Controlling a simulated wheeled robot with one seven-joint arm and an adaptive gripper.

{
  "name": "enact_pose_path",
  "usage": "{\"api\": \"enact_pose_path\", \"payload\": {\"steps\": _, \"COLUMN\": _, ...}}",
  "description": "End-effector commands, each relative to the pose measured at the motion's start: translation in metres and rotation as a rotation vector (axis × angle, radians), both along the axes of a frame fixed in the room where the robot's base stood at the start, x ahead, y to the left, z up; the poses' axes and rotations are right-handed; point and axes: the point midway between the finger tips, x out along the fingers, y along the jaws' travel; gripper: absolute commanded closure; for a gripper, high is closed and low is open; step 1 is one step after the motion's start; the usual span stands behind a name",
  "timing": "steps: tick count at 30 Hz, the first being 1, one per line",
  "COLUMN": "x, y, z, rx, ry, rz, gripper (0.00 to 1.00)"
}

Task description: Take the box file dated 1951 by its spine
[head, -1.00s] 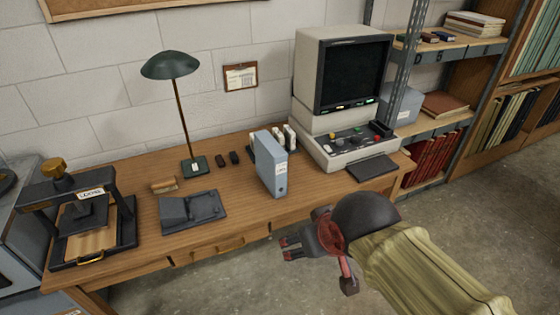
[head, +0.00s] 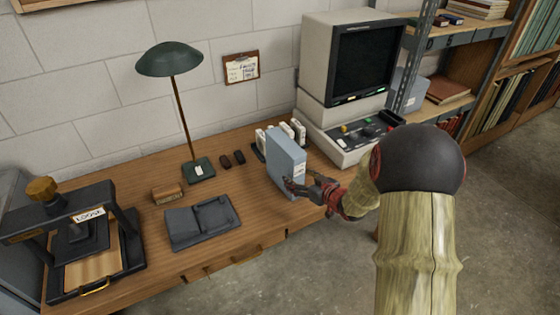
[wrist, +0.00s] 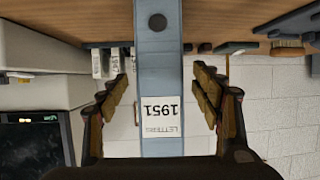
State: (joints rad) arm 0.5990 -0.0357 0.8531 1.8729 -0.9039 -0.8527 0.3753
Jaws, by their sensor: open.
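The blue-grey box file (head: 284,156) stands upright on the wooden desk, its narrow spine facing the front edge. In the wrist view, which shows the scene upside down, its spine (wrist: 160,70) has a round finger hole and a white label reading "LETTERS 1951". My gripper (head: 305,187) is at the lower front of the file. In the wrist view my gripper (wrist: 163,85) is open, with one finger on each side of the spine and a visible gap on both sides. The fingers hide part of the file's lower spine in the head view.
White-labelled boxes (head: 297,131) stand close behind the file. A microfilm reader (head: 345,75) is to the right. A dark flat stand (head: 200,222), a green lamp (head: 170,60) and a press (head: 75,240) are to the left. Bare desk (head: 245,190) lies left of the file.

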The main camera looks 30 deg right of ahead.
Motion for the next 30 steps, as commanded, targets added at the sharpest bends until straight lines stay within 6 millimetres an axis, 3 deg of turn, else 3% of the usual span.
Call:
{"api": "enact_pose_path", "payload": {"steps": 11, "x": 0.032, "y": 0.005, "z": -0.016, "rx": 0.006, "ry": -0.007, "rz": 0.009, "gripper": 0.35}}
{"api": "enact_pose_path", "payload": {"steps": 19, "x": 0.065, "y": 0.007, "z": -0.028, "rx": 0.006, "ry": -0.006, "rz": 0.007, "gripper": 0.35}}
{"api": "enact_pose_path", "payload": {"steps": 30, "x": 0.073, "y": 0.008, "z": -0.027, "rx": 0.006, "ry": -0.006, "rz": 0.005, "gripper": 0.36}}
